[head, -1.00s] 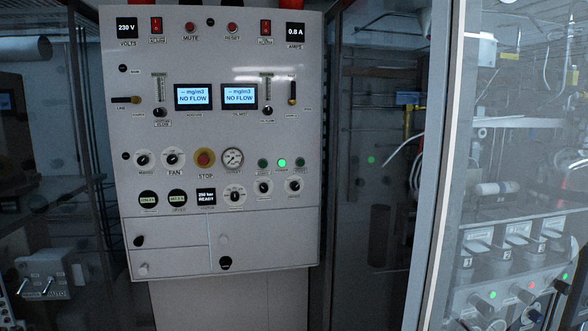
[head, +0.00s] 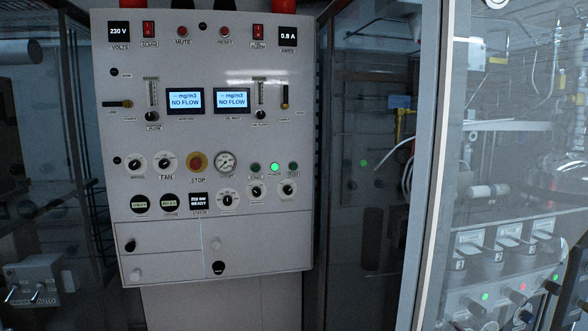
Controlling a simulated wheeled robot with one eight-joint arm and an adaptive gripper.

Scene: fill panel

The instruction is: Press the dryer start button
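A grey-white control panel (head: 206,129) fills the left middle of the head view. Right of its round gauge is a row of three small round buttons or lamps: a dark green one (head: 255,167), a brightly lit green one (head: 275,167) and another dark green one (head: 293,166). Their labels are too small to read surely, so I cannot tell which one is the dryer start button. My gripper is not in view.
Two lit displays (head: 185,101) read NO FLOW; a small status display (head: 198,201) reads READY. Several black knobs surround the button row. A glass-fronted cabinet with a grey frame (head: 425,170) stands close on the right. No obstacle shows in front of the panel.

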